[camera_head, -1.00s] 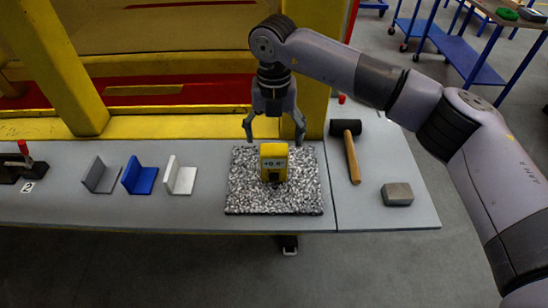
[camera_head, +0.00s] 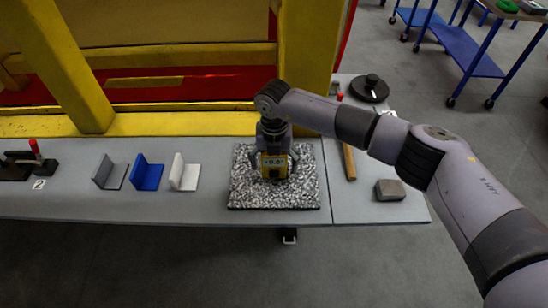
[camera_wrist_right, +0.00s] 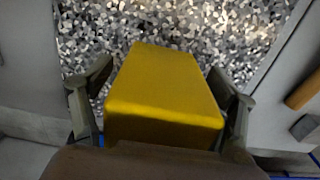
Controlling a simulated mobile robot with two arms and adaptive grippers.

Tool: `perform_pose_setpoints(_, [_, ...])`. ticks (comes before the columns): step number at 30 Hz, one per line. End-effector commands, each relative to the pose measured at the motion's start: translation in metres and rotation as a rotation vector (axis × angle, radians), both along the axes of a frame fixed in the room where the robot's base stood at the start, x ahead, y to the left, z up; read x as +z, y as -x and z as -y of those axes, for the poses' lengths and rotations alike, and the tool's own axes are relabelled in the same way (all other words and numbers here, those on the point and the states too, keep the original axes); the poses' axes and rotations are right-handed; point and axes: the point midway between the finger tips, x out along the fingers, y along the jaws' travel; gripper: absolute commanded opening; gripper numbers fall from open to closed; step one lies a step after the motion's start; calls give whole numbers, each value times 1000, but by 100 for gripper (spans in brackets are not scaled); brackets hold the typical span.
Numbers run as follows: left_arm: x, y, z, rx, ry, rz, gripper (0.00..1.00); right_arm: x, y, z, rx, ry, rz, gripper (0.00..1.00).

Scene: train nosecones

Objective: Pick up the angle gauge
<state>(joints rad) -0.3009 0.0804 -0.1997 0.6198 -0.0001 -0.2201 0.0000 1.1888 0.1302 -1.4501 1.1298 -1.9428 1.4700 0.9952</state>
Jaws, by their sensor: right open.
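The angle gauge (camera_head: 273,166) is a yellow block with a small display on its front. It stands upright on a speckled granite plate (camera_head: 245,196) on the grey bench. My right gripper (camera_head: 273,162) is lowered over it from above and behind. In the right wrist view, the yellow gauge (camera_wrist_right: 165,90) lies between the two open fingers of the right gripper (camera_wrist_right: 160,95). A gap shows between each finger and the gauge's sides. My left gripper is not in view.
Grey, blue and white angle brackets (camera_head: 148,173) stand to the left of the plate. A hammer handle (camera_head: 349,162), a grey block (camera_head: 390,190) and a black round object (camera_head: 369,88) are on the right. A yellow post (camera_head: 309,70) rises close behind my right arm.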

Motion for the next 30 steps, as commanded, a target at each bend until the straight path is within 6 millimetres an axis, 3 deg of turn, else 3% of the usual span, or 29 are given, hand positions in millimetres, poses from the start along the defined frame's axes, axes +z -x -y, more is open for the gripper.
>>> perform_pose_setpoints(3, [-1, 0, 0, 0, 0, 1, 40, 0, 0, 0, 0, 0, 0, 80])
perform_pose_setpoints(25, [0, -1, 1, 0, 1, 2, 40, 0, 0, 0, 0, 1, 0, 31])
perform_pose_setpoints(30, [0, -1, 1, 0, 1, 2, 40, 1, 0, 0, 0, 1, 0, 30])
